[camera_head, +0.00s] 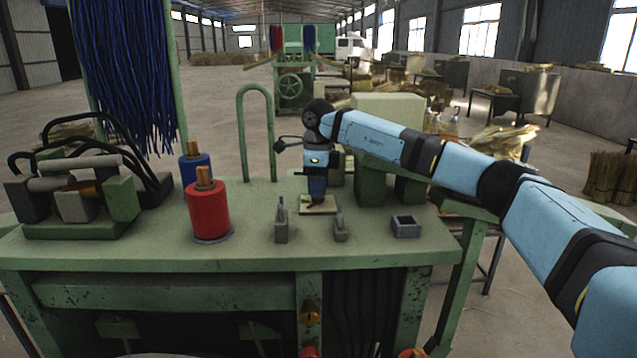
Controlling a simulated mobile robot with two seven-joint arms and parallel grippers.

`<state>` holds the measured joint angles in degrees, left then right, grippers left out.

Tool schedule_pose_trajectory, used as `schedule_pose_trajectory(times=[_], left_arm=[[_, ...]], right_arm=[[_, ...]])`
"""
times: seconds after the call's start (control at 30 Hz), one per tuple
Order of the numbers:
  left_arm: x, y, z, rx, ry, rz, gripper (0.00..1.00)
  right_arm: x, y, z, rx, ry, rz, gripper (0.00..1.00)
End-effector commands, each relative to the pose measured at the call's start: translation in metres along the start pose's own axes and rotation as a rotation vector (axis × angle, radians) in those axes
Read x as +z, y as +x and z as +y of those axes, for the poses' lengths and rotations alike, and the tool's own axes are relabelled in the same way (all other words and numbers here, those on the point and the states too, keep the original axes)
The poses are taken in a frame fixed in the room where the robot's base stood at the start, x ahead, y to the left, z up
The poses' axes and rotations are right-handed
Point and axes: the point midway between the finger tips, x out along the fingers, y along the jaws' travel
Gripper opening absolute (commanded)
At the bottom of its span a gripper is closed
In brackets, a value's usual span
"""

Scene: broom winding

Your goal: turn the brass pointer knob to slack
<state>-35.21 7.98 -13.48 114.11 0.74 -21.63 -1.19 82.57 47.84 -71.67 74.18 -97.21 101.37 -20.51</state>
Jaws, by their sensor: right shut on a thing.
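My right gripper (317,200) points straight down onto a small pale plate (332,209) on the green bench top. The plate has red and green marks. The gripper is shut on the brass pointer knob at the plate, and its fingers hide the knob almost wholly. I cannot tell which way the pointer faces. My left gripper is not in view.
Grey upright brackets (281,222) and (341,225) and a small square socket (405,226) stand near the front edge. Red (208,212) and blue (194,171) spools stand left, beside a clamp machine (80,195). A green hoop (242,130) rises behind.

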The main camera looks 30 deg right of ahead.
Motion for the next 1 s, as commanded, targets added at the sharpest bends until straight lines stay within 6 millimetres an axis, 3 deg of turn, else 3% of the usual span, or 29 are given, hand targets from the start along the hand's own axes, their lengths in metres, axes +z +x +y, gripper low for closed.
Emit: schedule_pose_trajectory(times=[0.6, 1.0], left_arm=[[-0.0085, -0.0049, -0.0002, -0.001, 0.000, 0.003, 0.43], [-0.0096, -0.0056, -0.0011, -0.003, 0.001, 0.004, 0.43]], right_arm=[[0.0009, -0.0011, -0.0001, -0.001, -0.536, 0.010, 0.14], [0.0010, -0.0006, -0.0001, -0.001, -0.696, 0.014, 0.14]])
